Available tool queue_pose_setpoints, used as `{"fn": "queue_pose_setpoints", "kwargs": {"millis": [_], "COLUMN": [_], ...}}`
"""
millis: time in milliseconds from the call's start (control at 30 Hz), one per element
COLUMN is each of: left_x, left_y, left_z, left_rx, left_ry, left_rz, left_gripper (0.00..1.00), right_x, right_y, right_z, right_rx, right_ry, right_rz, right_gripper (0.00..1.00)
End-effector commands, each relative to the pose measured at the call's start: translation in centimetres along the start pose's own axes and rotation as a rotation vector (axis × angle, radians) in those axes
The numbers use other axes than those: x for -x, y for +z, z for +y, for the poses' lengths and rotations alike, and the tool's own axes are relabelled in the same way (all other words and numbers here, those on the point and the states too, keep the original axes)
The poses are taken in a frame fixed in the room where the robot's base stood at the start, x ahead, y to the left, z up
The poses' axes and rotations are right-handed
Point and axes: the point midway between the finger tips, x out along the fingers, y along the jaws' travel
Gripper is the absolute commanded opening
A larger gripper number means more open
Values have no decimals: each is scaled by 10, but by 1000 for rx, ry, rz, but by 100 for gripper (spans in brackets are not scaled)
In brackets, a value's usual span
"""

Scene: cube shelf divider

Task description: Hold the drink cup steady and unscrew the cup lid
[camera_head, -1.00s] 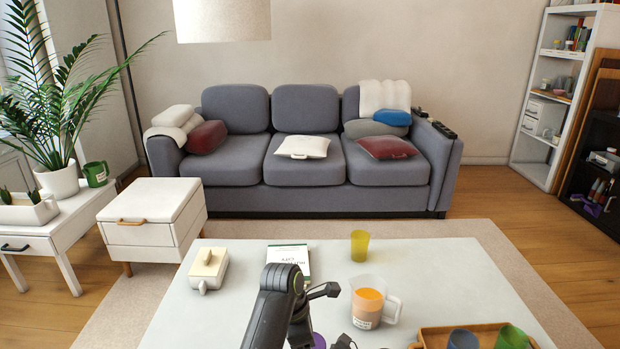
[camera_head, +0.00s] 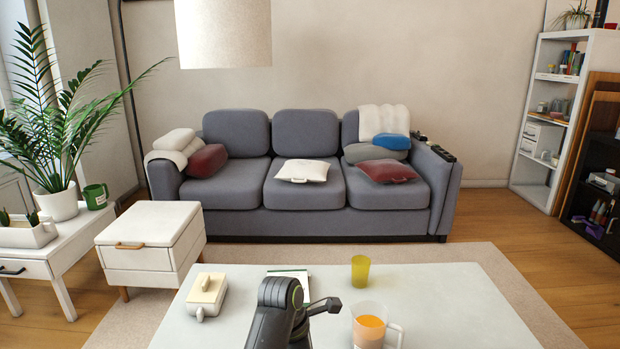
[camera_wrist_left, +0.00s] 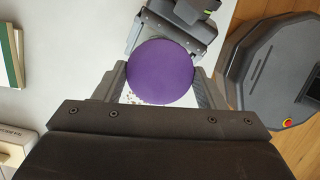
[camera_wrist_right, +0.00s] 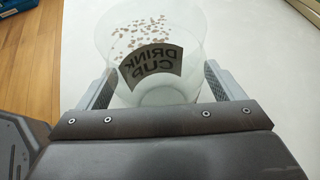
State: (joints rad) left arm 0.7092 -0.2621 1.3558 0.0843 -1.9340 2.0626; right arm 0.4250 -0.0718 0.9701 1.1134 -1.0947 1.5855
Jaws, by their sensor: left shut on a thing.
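The round purple lid (camera_wrist_left: 161,72) sits between the two fingers of my left gripper (camera_wrist_left: 161,88) in the left wrist view, and that gripper is shut on it. A little of a speckled clear surface shows below the lid. The clear drink cup (camera_wrist_right: 152,72), with a dark label and brown specks, stands between the fingers of my right gripper (camera_wrist_right: 160,88) in the right wrist view. The fingers lie close along both sides of the cup; whether they touch it I cannot tell. No lid shows on the cup in that view. The head view shows neither the cup nor the lid.
On the pale table (camera_head: 450,300) are a white butter dish (camera_head: 207,294), a yellow cup (camera_head: 360,270), a clear mug of orange drink (camera_head: 370,327) and a book (camera_head: 290,274) partly behind my arm. Free room lies on the table's right.

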Motion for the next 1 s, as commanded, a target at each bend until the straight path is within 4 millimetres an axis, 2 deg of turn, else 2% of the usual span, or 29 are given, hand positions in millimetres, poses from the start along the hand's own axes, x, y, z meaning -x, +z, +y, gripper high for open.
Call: {"fn": "queue_pose_setpoints", "kwargs": {"millis": [233, 367, 467, 800, 1000], "left_x": [0, 0, 0, 0, 0], "left_y": [0, 0, 0, 0, 0], "left_z": [0, 0, 0, 0, 0], "left_rx": [0, 0, 0, 0, 0], "left_ry": [0, 0, 0, 0, 0], "left_rz": [0, 0, 0, 0, 0], "left_gripper": [31, 31, 31, 31, 31], "right_x": [2, 13, 26, 93, 115], "right_y": [0, 0, 0, -1, 0], "right_z": [0, -1, 0, -1, 0], "right_rx": [0, 1, 2, 2, 0], "right_ry": [0, -2, -2, -3, -1], "right_rz": [-1, 0, 0, 3, 1], "right_gripper": [88, 88, 88, 88, 88]}}
